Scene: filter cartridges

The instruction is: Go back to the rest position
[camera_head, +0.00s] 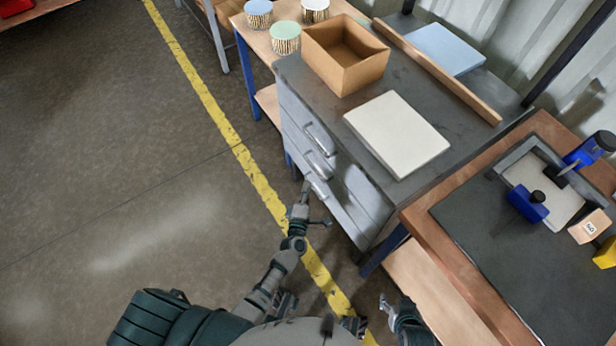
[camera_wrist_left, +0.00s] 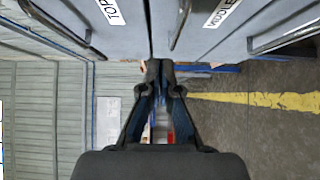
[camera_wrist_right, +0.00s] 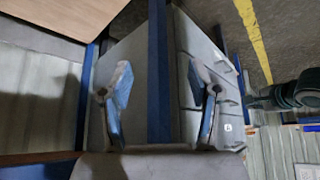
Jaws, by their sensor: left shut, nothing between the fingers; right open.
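My left gripper (camera_head: 303,190) is beside the grey drawer cabinet's front (camera_head: 335,180), close to the drawer handles (camera_head: 318,163). In the left wrist view the left gripper (camera_wrist_left: 160,66) is shut with nothing in it. Drawer fronts with labels, one reading TOP (camera_wrist_left: 110,12), stand beyond its fingertips. Whether it touches the cabinet I cannot tell. My right gripper (camera_head: 388,303) is low at the front, left of the wooden workbench. In the right wrist view the right gripper (camera_wrist_right: 164,85) is open and empty, with a blue post (camera_wrist_right: 159,70) behind the gap between its fingers.
An open cardboard box (camera_head: 345,75) and a white slab (camera_head: 397,132) sit on the cabinet top. Filter cartridges (camera_head: 286,38) stand on the table behind. The workbench (camera_head: 450,250) on the right holds blue tools (camera_head: 527,206). Floor left of the yellow line (camera_head: 215,110) is clear.

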